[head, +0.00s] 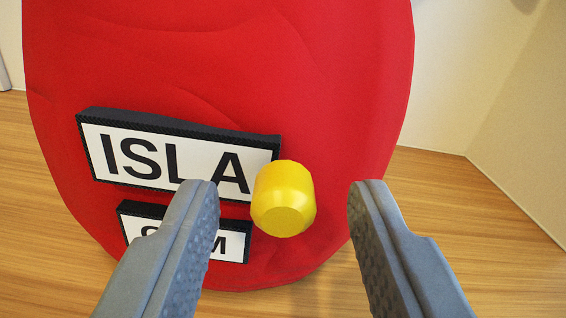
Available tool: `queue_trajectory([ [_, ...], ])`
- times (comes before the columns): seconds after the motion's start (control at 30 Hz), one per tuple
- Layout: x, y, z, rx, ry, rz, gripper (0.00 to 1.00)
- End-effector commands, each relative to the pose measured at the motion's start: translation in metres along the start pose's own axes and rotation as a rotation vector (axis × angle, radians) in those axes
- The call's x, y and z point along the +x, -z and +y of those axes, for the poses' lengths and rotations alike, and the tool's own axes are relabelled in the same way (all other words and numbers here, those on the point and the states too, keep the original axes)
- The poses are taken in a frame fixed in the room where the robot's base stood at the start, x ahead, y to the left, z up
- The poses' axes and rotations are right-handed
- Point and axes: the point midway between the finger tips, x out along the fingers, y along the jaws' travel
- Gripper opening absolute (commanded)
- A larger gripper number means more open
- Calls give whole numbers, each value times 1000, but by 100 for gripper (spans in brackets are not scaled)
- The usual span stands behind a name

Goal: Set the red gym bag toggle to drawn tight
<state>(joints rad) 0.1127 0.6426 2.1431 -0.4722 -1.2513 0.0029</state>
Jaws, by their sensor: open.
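The red gym bag (300,65) fills the upper left and middle of the head view. A yellow toggle (283,200) sticks out from the lower right of its front. My gripper (278,190) is open, with one grey finger to the left of the toggle and one to the right. The toggle shows between the fingertips, closer to the left one, with a clear gap on the right. I cannot tell how far the fingertips are from the bag's surface. No cord shows.
A name plate reading ISLA (135,155) is on the bag, left of the toggle. A smaller plate (236,243) below it is partly hidden by my left finger. The wooden surface (500,225) is bare on the right, up to pale walls (470,70).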

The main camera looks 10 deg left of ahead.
Motion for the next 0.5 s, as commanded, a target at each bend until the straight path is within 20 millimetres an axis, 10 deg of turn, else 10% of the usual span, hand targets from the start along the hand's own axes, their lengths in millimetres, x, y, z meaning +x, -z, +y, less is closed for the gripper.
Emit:
queue_trajectory([
  [0.37, 6, 0, 0, 0, -1, -1, 42],
  [0.5, 6, 0, 0, 0, -1, 0, 18],
])
